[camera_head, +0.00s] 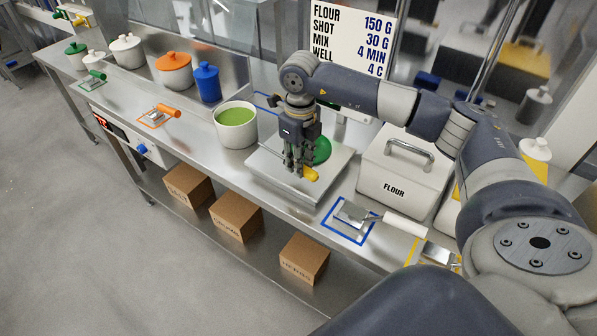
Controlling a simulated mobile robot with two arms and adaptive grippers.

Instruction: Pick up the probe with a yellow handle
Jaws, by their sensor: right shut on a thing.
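The probe's yellow handle (311,174) shows at the fingertips of my right gripper (299,165). The gripper points down and is shut on the handle, above or at the silver square platform (270,172) on the counter. The fingers hide part of the handle, and I cannot make out the rest of the probe. I cannot tell whether it touches the platform. My left gripper is not in view.
A green round object (322,150) sits just behind the right gripper. A white pot with green contents (236,135) stands to the left. The FLOUR bin (395,180) stands to the right. A scraper with a white handle (405,224) lies by the blue outline (348,238) in front.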

